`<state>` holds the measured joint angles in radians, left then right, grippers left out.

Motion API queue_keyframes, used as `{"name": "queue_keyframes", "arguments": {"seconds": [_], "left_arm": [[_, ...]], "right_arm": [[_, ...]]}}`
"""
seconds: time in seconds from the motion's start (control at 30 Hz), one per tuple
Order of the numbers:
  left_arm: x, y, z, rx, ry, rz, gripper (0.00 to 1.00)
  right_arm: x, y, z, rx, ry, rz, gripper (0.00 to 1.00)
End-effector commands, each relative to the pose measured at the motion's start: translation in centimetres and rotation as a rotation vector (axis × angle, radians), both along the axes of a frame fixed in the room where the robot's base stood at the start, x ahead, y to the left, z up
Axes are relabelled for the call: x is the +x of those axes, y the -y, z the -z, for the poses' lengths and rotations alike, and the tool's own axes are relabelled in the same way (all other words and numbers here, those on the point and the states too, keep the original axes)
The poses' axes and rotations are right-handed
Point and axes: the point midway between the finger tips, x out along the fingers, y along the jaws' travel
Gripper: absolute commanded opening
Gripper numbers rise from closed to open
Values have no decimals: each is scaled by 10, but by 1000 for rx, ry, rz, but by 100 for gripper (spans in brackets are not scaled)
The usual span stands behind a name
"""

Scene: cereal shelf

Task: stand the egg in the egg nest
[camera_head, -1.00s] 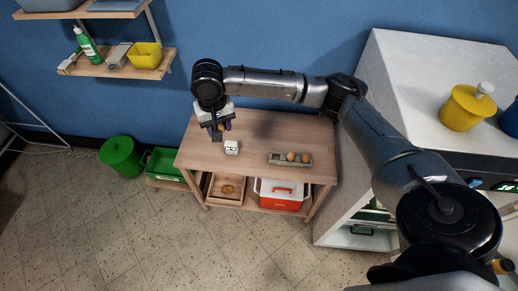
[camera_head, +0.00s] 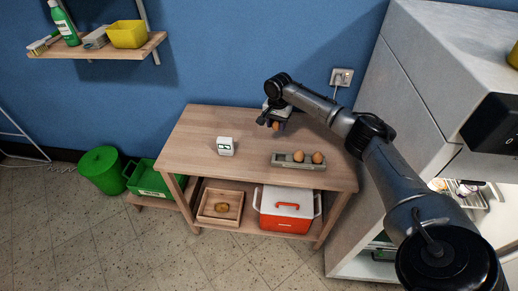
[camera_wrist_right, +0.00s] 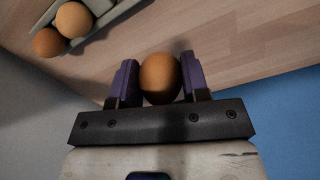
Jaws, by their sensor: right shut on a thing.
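My right gripper (camera_head: 275,121) is shut on a brown egg (camera_wrist_right: 161,78), with a purple finger on each side of it. The held egg also shows small in the head view (camera_head: 276,126), above the back part of the wooden table. The egg nest (camera_head: 281,160) is a grey tray on the table, nearer the front edge, with two brown eggs (camera_head: 308,157) standing in its right part. Its left part looks empty. The nest also shows at the top left of the wrist view (camera_wrist_right: 98,27), apart from the held egg. My left gripper is not in view.
A white timer (camera_head: 225,146) stands on the table, left of the nest. The table top (camera_head: 195,135) is otherwise clear. A tall grey cabinet (camera_head: 425,70) is close on the right, and a blue wall (camera_head: 230,60) is behind. A white and red cooler (camera_head: 286,207) sits on the lower shelf.

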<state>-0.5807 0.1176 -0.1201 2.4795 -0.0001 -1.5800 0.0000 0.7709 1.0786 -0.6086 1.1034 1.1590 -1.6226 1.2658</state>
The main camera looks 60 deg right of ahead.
Motion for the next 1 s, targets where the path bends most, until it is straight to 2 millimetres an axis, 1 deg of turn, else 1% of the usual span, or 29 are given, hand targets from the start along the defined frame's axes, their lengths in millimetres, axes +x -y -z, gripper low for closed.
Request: {"name": "queue_keyframes", "arguments": {"seconds": [0.03, 0.1, 0.23, 0.4, 0.57, 0.83, 0.9, 1.0], "left_arm": [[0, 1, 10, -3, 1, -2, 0], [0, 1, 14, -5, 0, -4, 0], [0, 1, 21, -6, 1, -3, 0], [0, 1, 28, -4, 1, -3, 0], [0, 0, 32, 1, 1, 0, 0], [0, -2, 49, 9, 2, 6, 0], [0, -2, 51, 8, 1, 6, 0], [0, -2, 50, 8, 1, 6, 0]], "right_arm": [[-3, 7, 11, 0, 0, 17, 19], [-6, 13, 17, 0, 0, 33, 19], [-9, 18, 28, 0, -1, 48, 19], [-10, 19, 47, 1, -1, 52, 19], [-10, 19, 57, 0, -1, 50, 19], [-10, 19, 96, 1, -2, 50, 19], [-9, 19, 101, 0, 0, 50, 19], [-9, 19, 100, 0, 1, 50, 19]]}}
